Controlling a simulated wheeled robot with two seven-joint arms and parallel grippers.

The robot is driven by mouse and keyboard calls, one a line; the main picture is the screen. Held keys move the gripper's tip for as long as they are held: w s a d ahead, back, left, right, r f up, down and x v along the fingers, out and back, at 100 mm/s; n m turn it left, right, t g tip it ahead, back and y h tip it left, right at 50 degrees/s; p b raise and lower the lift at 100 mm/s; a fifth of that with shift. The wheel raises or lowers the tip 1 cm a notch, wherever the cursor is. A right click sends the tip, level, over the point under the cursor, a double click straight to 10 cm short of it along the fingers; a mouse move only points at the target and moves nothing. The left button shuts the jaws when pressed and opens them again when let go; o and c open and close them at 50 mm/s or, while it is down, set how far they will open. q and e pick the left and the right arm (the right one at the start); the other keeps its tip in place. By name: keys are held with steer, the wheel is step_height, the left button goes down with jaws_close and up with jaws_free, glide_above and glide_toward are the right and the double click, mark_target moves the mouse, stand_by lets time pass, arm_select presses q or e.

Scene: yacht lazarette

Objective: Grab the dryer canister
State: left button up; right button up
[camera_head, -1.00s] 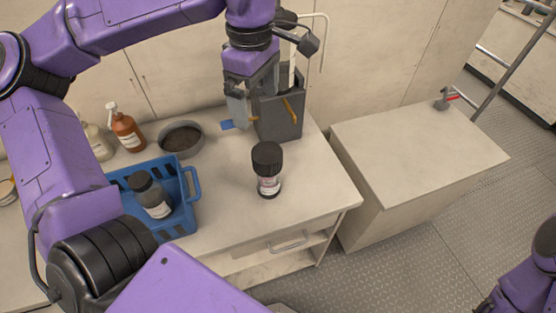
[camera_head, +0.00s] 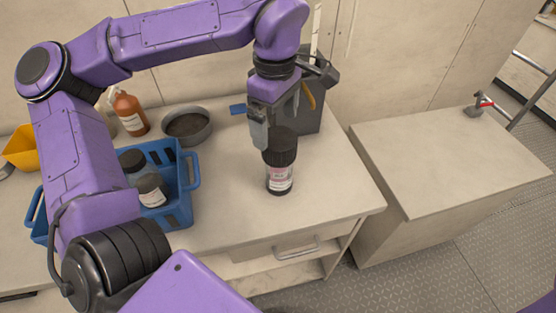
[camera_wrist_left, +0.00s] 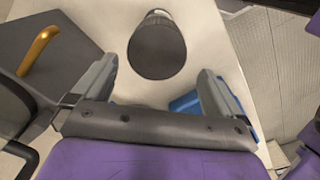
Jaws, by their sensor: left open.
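The canister (camera_head: 279,170) stands upright on the counter, a clear jar with a ribbed black lid and a pale label; I take it to be the dryer canister. In the left wrist view its round black lid (camera_wrist_left: 157,46) lies just beyond and between the fingertips. My left gripper (camera_head: 264,137) is open and points down close behind the lid, partly overlapping it in the head view. In the left wrist view the gripper (camera_wrist_left: 158,80) has empty space between its spread fingers. I cannot tell whether a finger touches the lid. My right gripper is out of view.
A dark grey bin (camera_head: 309,112) stands behind the gripper. A round pan (camera_head: 187,124) and an amber bottle (camera_head: 130,113) sit at the back. The counter (camera_head: 330,190) right of the canister is clear.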

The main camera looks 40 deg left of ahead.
mark_target(279, 137)
arm_select(q)
steer(key=f, duration=0.8)
steer(key=shift+w+d+p, duration=0.15)
steer(key=shift+w+p, duration=0.1)
steer(key=shift+p, duration=0.05)
steer(key=shift+r, duration=0.1)
steer(key=c, duration=1.4)
steer(key=shift+r, duration=0.1)
